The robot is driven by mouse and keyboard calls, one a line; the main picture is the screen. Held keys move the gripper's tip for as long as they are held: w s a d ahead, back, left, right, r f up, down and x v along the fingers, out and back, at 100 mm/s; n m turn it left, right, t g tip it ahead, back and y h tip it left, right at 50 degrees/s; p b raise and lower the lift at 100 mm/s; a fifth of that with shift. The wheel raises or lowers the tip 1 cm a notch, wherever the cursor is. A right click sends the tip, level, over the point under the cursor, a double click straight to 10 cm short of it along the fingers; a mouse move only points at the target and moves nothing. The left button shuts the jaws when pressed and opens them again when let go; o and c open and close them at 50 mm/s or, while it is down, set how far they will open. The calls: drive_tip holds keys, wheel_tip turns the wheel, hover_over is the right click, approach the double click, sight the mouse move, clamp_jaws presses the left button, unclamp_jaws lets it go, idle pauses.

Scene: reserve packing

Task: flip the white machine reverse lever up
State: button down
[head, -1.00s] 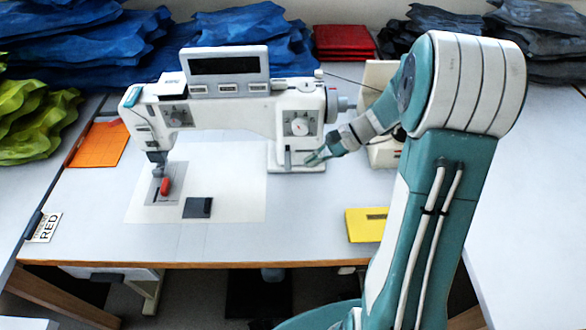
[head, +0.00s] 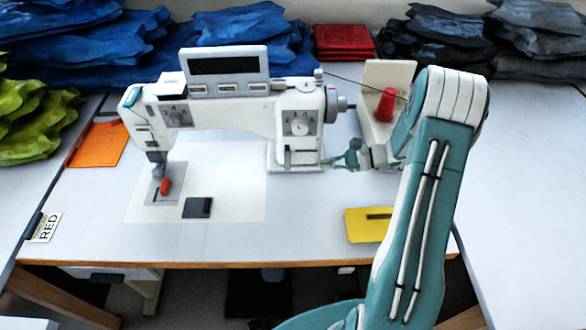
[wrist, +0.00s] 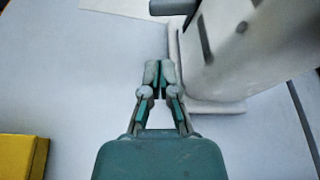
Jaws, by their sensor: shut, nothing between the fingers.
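The white machine (head: 230,117) stands on the table, its pillar at the right end. A short dark lever (head: 288,157) shows low on the front of the pillar, under the round dial; whether it points up or down is hard to tell. In the wrist view a dark bar, probably this lever (wrist: 173,7), sticks out from the white machine body (wrist: 245,45) at the top edge. My gripper (head: 330,162) is at the right side of the pillar base. In the wrist view my gripper (wrist: 159,75) is shut and empty, apart from the dark bar.
A red thread cone (head: 385,105) on a cream stand is behind my arm. A yellow block (head: 367,225) lies on the table in front of my gripper. Blue cloth stacks (head: 70,45) line the back. The table right of my arm (head: 530,180) is clear.

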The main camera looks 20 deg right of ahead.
sight(287, 161)
drive_tip(key=shift+a, duration=0.15)
drive_tip(key=x, duration=0.9)
drive_tip(key=shift+w+a+f, duration=0.15)
drive_tip(key=shift+a, duration=0.2)
drive_tip(key=shift+s+r+m+g, duration=0.25)
drive_tip(key=shift+r+m+g, duration=0.15)
drive_tip(key=shift+m, duration=0.3)
drive_tip(key=shift+s+r+m, duration=0.1)
drive_tip(key=shift+r+m, duration=0.1)
drive_tip(key=shift+m, duration=0.1)
drive_tip(key=shift+s+a+r, duration=0.1)
drive_tip(key=shift+s+r, duration=0.1)
drive_tip(key=shift+r, duration=0.3)
